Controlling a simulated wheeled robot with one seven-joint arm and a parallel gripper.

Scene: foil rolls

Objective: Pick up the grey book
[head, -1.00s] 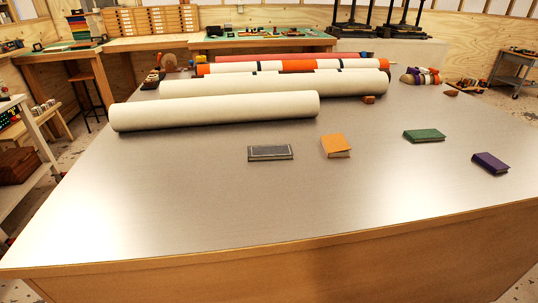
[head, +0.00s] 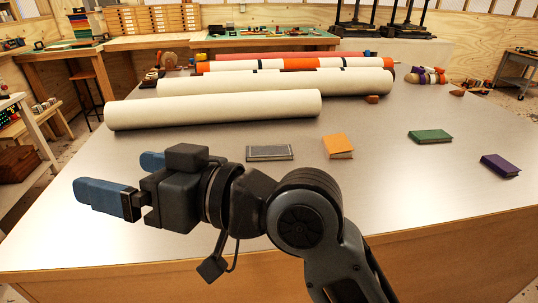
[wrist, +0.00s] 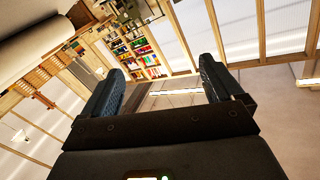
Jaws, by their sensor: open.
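The grey book (head: 270,152) lies flat on the metal-topped table, near the middle in the head view, with a light border line on its cover. My gripper (head: 112,178) is over the left front part of the table, to the left of and nearer than the book, its blue fingers pointing left. In the wrist view my gripper (wrist: 165,88) is open with nothing between its fingers. The wrist view looks out at the room's walls and shelves, and the grey book is not in it.
An orange book (head: 338,146), a green book (head: 430,136) and a purple book (head: 500,166) lie right of the grey book. A white roll (head: 215,110) lies behind it, with more rolls further back. The table's front edge (head: 440,222) is wooden. The right front tabletop is clear.

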